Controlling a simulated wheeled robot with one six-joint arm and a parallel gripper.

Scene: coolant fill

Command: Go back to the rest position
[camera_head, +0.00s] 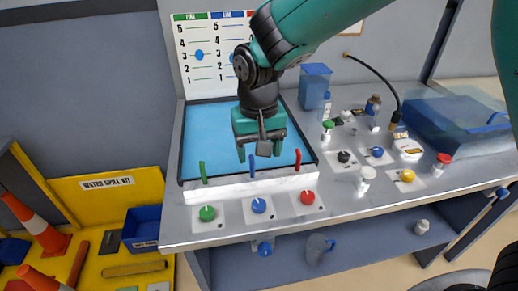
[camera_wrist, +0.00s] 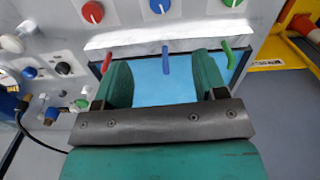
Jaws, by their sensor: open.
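My gripper (camera_head: 262,146) is open and empty. In the head view it hangs pointing down in front of the blue panel (camera_head: 215,130), above the row of green, blue and red levers. In the wrist view my gripper (camera_wrist: 165,80) has its two green fingers spread wide, with the blue lever (camera_wrist: 166,60) seen between them. The green lever (camera_head: 203,172), the blue lever in the head view (camera_head: 251,166) and the red lever (camera_head: 298,159) stand along a pale ledge. Whether the fingers touch any lever is not clear, but nothing is held.
Green (camera_head: 207,213), blue (camera_head: 259,205) and red (camera_head: 307,197) knobs sit at the bench front. To the right are small bottles, caps, a blue container (camera_head: 314,86) and a bent black hose (camera_head: 380,78). A yellow spill-kit station (camera_head: 100,200) with cones stands left.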

